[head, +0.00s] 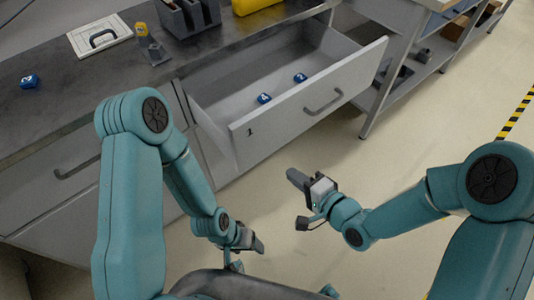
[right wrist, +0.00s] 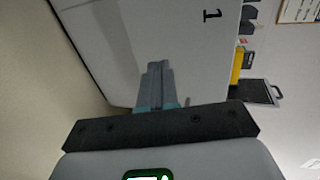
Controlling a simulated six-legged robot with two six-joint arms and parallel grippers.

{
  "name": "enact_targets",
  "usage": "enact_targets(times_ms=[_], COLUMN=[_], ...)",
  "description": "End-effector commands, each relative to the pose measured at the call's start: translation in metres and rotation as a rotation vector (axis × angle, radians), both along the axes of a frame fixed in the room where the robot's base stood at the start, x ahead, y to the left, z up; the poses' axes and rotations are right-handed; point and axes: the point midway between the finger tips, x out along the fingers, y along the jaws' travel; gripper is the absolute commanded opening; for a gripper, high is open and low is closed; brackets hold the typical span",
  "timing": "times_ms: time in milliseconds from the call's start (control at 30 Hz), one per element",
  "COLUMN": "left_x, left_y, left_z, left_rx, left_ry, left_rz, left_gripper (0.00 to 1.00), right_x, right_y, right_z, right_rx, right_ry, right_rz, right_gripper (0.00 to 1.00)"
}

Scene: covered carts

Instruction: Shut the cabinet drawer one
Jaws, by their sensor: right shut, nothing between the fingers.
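Drawer one (head: 285,122) is pulled out of the grey cabinet. Its pale front bears a "1" and a dark bar handle (head: 323,103). Two blue numbered cubes (head: 264,98) (head: 300,78) lie inside. My right gripper (head: 290,175) is shut and empty, in front of and below the drawer front in the head view, apparently apart from it. In the right wrist view, the shut fingers (right wrist: 157,68) point toward the drawer front (right wrist: 200,60); the gap cannot be judged. My left gripper (head: 258,246) hangs low near my base, away from the drawer; its jaw state is unclear.
The dark countertop (head: 60,110) holds a blue cube (head: 29,81), a white board with a handle (head: 85,42), a grey holder (head: 188,18) and a yellow object (head: 252,5). A shelved cart (head: 405,75) stands right of the drawer. The floor before the drawer is clear.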

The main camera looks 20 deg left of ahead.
Motion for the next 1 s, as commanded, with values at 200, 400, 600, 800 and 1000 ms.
enact_targets(times_ms=[200,400,600,800,1000], left_x=[0.0,0.0,0.0,0.0,0.0], left_y=[0.0,0.0,0.0,0.0,0.0], left_z=[-0.002,-0.004,-0.003,-0.003,-0.003], left_rx=[0.0,0.0,0.0,0.0,0.0], left_ry=[0.0,0.0,0.0,0.0,0.0], left_rz=[0.0,0.0,0.0,0.0,0.0], left_gripper=[0.67,0.67,0.67,0.67,0.67], right_x=[0.025,0.049,0.067,0.073,0.073], right_y=[0.036,0.067,0.088,0.095,0.095], right_z=[-0.014,-0.027,-0.025,-0.025,-0.025], right_rx=[0.0,0.0,0.0,0.0,0.0], right_ry=[-0.002,-0.001,0.0,0.001,0.001], right_rz=[0.005,0.004,0.003,0.002,0.002], right_gripper=[0.0,0.0,0.0,0.0,0.0])
